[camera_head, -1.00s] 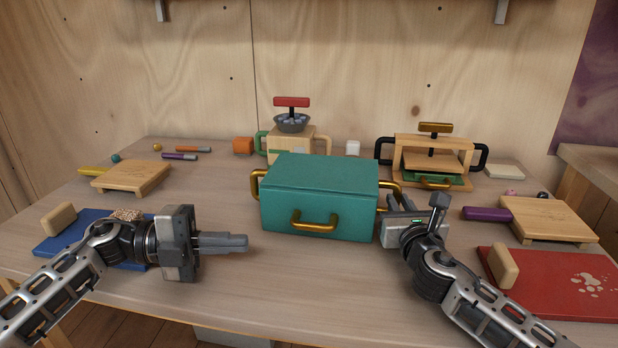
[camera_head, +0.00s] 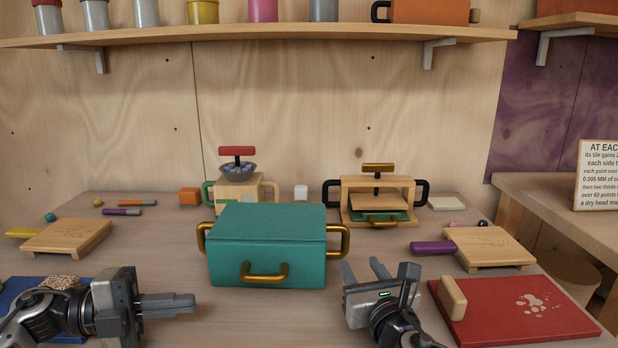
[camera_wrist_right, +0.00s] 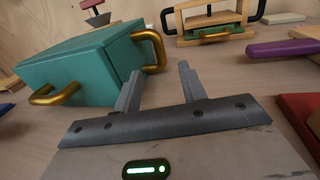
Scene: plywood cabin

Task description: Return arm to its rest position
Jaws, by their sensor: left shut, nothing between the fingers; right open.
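My left gripper (camera_head: 168,305) is at the lower left of the head view, shut and empty, pointing right, in front of the teal box with gold handles (camera_head: 268,245). My right gripper (camera_head: 364,268) is open and empty, just right of the teal box, with its fingers pointing away from me. In the right wrist view, the fingers of my right gripper (camera_wrist_right: 158,82) stand apart with bare table between them. The teal box (camera_wrist_right: 85,65) is close to the left finger there; I cannot tell whether they touch.
A red board (camera_head: 510,308) with a wooden block lies right of my right gripper. Cutting boards (camera_head: 488,245) lie at both sides. A blue mat is partly hidden under my left arm. A shelf (camera_head: 250,33) with cups hangs above.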

